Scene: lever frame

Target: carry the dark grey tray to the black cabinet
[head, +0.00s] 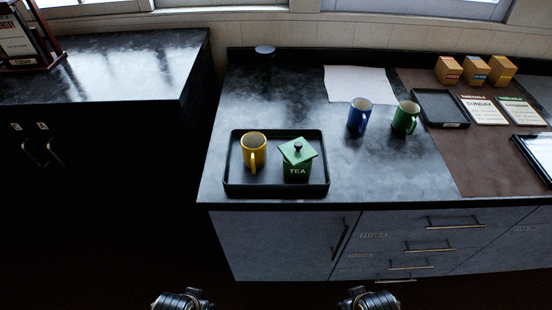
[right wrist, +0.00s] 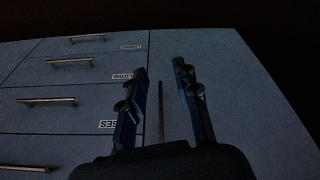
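The dark grey tray (head: 240,191) sits flat near the front left corner of the grey counter. It holds a yellow mug (head: 254,150) and a green tin (head: 297,171) marked TEA with a knobbed lid. The black cabinet (head: 120,75) stands at the left, its dark top lower left of the window. My left gripper (head: 182,300) and right gripper (head: 370,299) are at the bottom edge, both apart from the tray and in front of the counter. The right wrist view shows the right gripper (right wrist: 160,62) open and empty, facing the drawer fronts. The left fingers are not clear.
A dark gap separates the cabinet from the counter (head: 213,187). A blue mug (head: 359,117) and a green mug (head: 404,118) stand right of the tray. A smaller dark tray (head: 440,108) lies farther right. A dark stand (head: 28,45) occupies the cabinet's far left; the rest of its top is clear.

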